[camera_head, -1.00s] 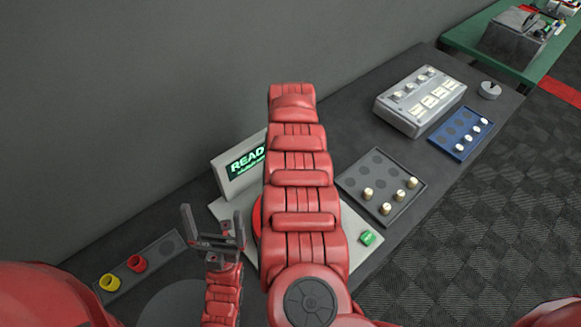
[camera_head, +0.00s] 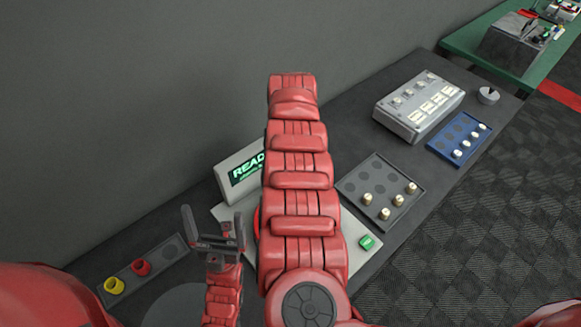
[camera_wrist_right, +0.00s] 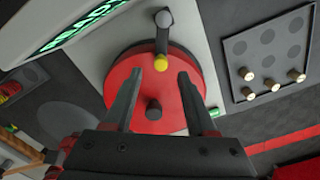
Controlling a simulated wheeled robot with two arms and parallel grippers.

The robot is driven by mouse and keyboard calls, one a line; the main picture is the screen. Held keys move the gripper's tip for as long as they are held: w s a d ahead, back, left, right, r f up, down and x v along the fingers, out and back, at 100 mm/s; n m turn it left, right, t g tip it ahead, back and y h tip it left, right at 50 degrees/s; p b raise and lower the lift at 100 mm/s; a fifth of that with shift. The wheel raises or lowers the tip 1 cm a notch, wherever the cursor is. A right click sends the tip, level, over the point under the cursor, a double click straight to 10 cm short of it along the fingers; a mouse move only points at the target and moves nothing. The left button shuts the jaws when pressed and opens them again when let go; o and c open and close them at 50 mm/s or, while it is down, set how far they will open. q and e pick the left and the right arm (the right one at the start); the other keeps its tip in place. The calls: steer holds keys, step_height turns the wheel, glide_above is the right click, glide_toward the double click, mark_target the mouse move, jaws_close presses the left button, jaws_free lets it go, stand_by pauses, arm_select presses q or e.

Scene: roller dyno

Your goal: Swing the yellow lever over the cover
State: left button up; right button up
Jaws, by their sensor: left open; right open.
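The lever with a yellow tip (camera_wrist_right: 161,62) shows in the right wrist view; it runs from a grey round end (camera_wrist_right: 164,18), and its tip overlaps the far edge of the red round cover (camera_wrist_right: 125,65). A dark knob (camera_wrist_right: 153,108) stands on the cover. My right gripper (camera_wrist_right: 160,82) is open above the cover, with the yellow tip beyond and between its fingertips; I see no contact. In the head view my red arm hides the lever and most of the cover. My left gripper (camera_head: 213,212) is open and empty, left of the light grey machine plate (camera_head: 355,259).
A screen box (camera_head: 240,172) stands behind the plate, and a green button (camera_head: 367,242) is at its right corner. A dark tray (camera_head: 385,167) with several pegs, a blue tray (camera_head: 447,146) and a grey box (camera_head: 402,115) lie farther right. Yellow (camera_head: 114,286) and red (camera_head: 141,267) rings are at left.

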step_height(320, 180, up, 12)
steer(key=shift+r, duration=0.25)
stand_by(0.3)
steer(key=shift+s+f, duration=0.1)
